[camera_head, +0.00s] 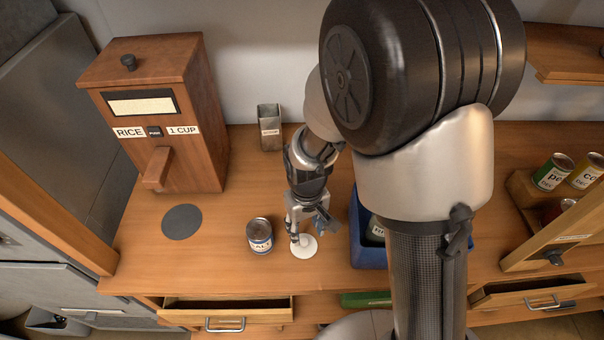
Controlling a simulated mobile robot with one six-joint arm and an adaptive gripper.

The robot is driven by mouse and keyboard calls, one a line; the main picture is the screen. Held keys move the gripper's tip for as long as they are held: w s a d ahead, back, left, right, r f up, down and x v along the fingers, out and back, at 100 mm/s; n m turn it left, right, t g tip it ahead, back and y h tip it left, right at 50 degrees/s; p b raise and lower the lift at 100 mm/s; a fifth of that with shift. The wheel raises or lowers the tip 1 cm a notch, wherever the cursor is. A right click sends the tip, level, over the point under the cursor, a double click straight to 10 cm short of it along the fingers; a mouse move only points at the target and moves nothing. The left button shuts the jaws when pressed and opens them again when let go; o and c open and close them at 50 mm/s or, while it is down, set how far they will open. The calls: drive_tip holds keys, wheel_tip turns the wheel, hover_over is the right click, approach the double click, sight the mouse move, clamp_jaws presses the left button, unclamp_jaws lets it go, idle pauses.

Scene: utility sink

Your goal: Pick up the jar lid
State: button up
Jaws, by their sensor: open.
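A small round white disc, which looks like the jar lid (304,249), lies flat on the wooden counter near its front edge. My gripper (303,236) points down right above the lid and covers part of its far side. The gripper is open with nothing visible between its fingers. I cannot tell from this view whether the fingertips touch the lid.
A labelled can (259,236) stands close to the left of the lid. A blue bin (362,252) is close on the right. A dark round mat (182,222), a rice dispenser (160,110) and a metal tin (270,128) stand farther off. An open drawer (228,312) is below.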

sight(304, 242)
drive_tip(key=f, duration=0.1)
drive_tip(key=f+b, duration=0.1)
drive_tip(key=f, duration=0.2)
drive_tip(key=shift+s+a+f, duration=0.15)
drive_tip(key=shift+s+a, duration=0.15)
drive_tip(key=shift+s, duration=0.1)
drive_tip(key=shift+w+f, duration=0.1)
drive_tip(key=shift+f, duration=0.45)
drive_tip(key=shift+c, duration=0.4)
clamp_jaws()
drive_tip(key=shift+r, duration=0.15)
